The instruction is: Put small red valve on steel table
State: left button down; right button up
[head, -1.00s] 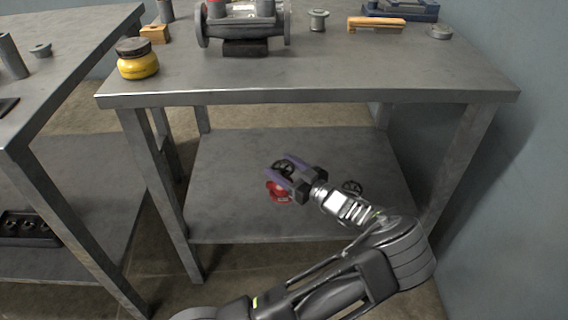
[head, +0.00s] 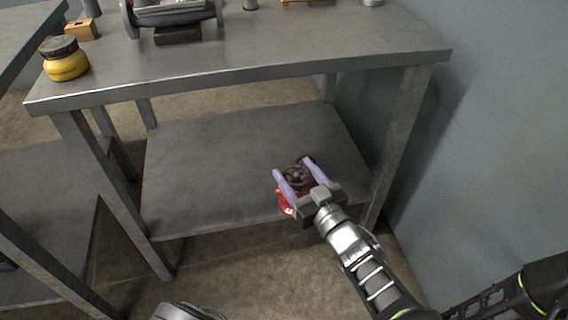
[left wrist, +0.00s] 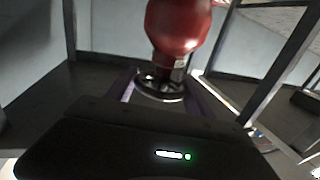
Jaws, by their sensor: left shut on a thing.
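My left gripper (head: 297,173) is shut on a red valve (head: 286,203) with a black handwheel (head: 296,177). It holds the valve in front of the table's lower shelf, near the shelf's front edge. In the left wrist view the red valve body (left wrist: 178,25) hangs beyond the fingers, with the handwheel (left wrist: 160,88) between them. The steel table (head: 250,62) has its top above and behind the gripper. My right gripper is not in view.
On the tabletop are a yellow jar with a dark lid (head: 65,60), a wooden block (head: 81,30) and a large grey flanged valve (head: 175,18). The tabletop's right front is clear. The lower shelf (head: 230,165) is mostly bare. A blue-grey wall (head: 490,150) stands at the right.

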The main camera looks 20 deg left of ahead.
aim_at(338, 31)
jog(key=z, duration=1.2)
jog(key=k, duration=0.5)
